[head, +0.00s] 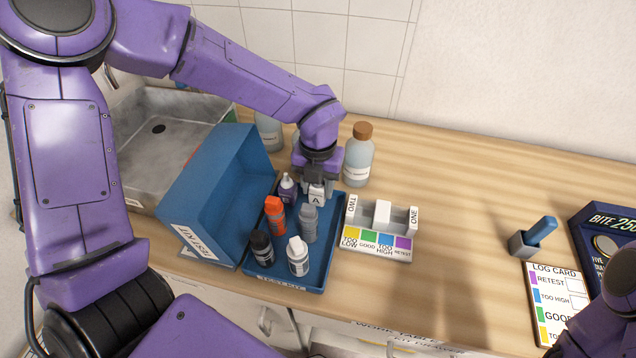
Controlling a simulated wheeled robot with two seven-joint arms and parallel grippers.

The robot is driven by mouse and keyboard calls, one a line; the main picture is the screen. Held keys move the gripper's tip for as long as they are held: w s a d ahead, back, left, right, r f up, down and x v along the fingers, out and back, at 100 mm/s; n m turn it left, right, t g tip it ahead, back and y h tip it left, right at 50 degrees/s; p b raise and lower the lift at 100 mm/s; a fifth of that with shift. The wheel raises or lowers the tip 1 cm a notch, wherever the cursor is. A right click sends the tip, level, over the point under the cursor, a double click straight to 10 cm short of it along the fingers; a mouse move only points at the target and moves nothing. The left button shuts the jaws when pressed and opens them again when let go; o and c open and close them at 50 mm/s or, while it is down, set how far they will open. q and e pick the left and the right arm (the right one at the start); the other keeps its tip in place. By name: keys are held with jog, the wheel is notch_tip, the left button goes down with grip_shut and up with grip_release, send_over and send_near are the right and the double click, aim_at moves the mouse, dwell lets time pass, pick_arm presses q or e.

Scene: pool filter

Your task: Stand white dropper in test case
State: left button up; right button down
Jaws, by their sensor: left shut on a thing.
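The blue test case (324,268) stands open on the counter, its lid (196,196) raised at the left. My left gripper (317,186) points down at the case's back right and is shut on a white dropper (316,197) labelled A. The held dropper looks upright; its top is hidden by the fingers, and I cannot tell whether its base touches the case floor. A purple bottle (288,189), orange bottle (274,216), grey bottle (309,224), black bottle (261,247) and another white bottle (298,257) stand in the case. My right gripper is out of view.
A white test block (376,243) with a colour strip stands just right of the case. A cork-topped bottle (358,158) stands close behind the gripper. A sink (150,125) is at the left. A blue-handled item (537,235) and log card (556,300) lie right, with clear counter between.

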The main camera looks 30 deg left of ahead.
pick_arm(q)
jog(key=shift+f+b, duration=0.5)
jog(key=shift+f, duration=0.25)
jog(key=o, duration=1.6)
notch_tip(320, 180, up, 9)
jog(key=p, duration=0.8)
